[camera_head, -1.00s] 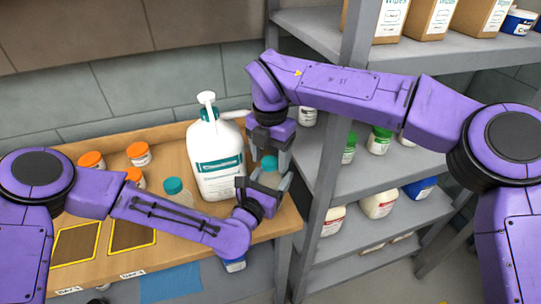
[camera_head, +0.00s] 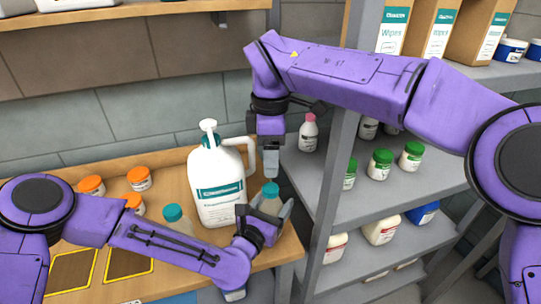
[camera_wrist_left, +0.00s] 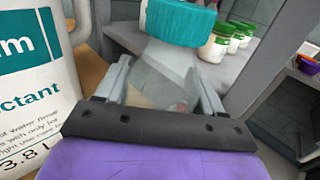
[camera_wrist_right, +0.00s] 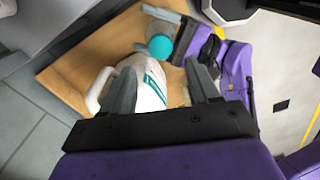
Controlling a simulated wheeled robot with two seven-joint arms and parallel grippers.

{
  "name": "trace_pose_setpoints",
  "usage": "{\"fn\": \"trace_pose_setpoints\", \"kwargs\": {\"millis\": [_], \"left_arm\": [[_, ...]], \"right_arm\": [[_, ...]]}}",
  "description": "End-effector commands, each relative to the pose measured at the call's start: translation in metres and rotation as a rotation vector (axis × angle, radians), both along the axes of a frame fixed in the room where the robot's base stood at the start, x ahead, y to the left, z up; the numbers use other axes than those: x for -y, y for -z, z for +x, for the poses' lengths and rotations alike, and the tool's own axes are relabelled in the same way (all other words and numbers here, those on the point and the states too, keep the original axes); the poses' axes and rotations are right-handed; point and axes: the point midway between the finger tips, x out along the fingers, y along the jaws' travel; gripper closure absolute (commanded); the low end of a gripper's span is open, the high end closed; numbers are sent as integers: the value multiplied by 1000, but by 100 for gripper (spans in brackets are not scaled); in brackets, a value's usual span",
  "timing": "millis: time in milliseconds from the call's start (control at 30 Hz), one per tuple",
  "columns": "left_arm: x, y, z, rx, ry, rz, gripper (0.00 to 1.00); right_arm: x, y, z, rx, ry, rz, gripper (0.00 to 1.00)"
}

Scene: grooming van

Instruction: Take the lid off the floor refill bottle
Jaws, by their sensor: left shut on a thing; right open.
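The lid sits on the bottle's top. My right gripper (camera_head: 271,168) points down just above the lid, seen edge-on. In the right wrist view its open fingers (camera_wrist_right: 162,88) have nothing between them, and the lid (camera_wrist_right: 160,46) shows beyond them.
A large white pump jug (camera_head: 218,180) stands close left of the held bottle. Another teal-lidded bottle (camera_head: 176,220) and orange-lidded jars (camera_head: 139,178) are further left. A grey shelf post (camera_head: 335,180) and shelves with green-lidded jars (camera_head: 380,164) stand close on the right.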

Motion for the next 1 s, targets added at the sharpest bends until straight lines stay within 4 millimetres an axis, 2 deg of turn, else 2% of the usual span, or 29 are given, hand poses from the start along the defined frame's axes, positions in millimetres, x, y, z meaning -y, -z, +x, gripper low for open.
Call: {"fn": "trace_pose_setpoints", "kwargs": {"millis": [167, 400, 567, 900, 967, 1000], "left_arm": [[0, 0, 0, 0, 0, 0, 100], [0, 0, 0, 0, 0, 0, 100], [0, 0, 0, 0, 0, 0, 100], [0, 0, 0, 0, 0, 0, 100], [0, 0, 0, 0, 0, 0, 100], [0, 0, 0, 0, 0, 0, 100]], "right_arm": [[-1, 8, 0, -4, 94, 5, 40], [-1, 51, -1, -4, 92, 4, 40], [-1, 73, 0, -3, 93, 5, 40], [-1, 80, 0, -1, 92, 6, 40], [-1, 80, 0, -1, 92, 6, 59], [-1, 80, 0, -1, 92, 6, 72]]}}
